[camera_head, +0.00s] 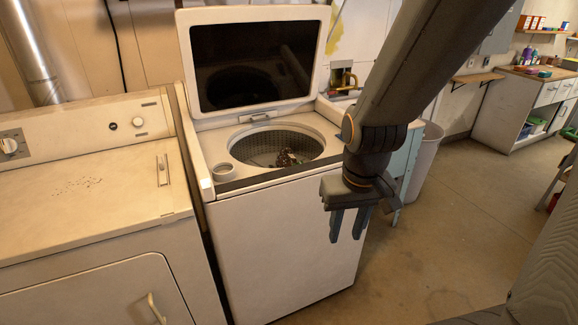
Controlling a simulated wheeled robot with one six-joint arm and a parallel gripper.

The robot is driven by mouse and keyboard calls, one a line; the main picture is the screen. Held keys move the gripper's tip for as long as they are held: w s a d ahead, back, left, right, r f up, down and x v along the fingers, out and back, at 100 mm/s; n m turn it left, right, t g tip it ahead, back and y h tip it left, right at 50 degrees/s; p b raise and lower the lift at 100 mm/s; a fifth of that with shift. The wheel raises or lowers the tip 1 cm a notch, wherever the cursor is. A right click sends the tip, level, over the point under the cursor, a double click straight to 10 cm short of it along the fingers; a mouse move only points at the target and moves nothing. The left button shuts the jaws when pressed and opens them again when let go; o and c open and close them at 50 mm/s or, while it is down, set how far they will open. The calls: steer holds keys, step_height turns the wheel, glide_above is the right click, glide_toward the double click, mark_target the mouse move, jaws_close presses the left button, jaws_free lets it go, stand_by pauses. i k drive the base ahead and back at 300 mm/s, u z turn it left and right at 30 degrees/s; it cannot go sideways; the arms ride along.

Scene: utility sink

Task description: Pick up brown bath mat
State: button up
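A small dark brown, crumpled thing (287,158) lies inside the drum of the open top-load washer (280,235). It may be the brown bath mat, but it is too small and too deep in the drum to be sure. My gripper (346,238) hangs in front of the washer's right front side, pointing down. Its two fingers are apart with nothing between them. It is to the right of the drum opening and lower in the picture, well apart from the brown thing. No other brown mat shows.
The washer's lid (255,58) stands raised behind the drum. A dryer (75,200) stands close on the left. A grey bin (424,160) stands behind my arm. A workbench (530,95) is at the far right. Open concrete floor (440,245) lies right of the washer.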

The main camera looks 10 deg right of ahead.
mark_target(285, 159)
steer(key=z, duration=0.1)
steer(key=i, duration=1.1)
steer(key=u, duration=0.6)
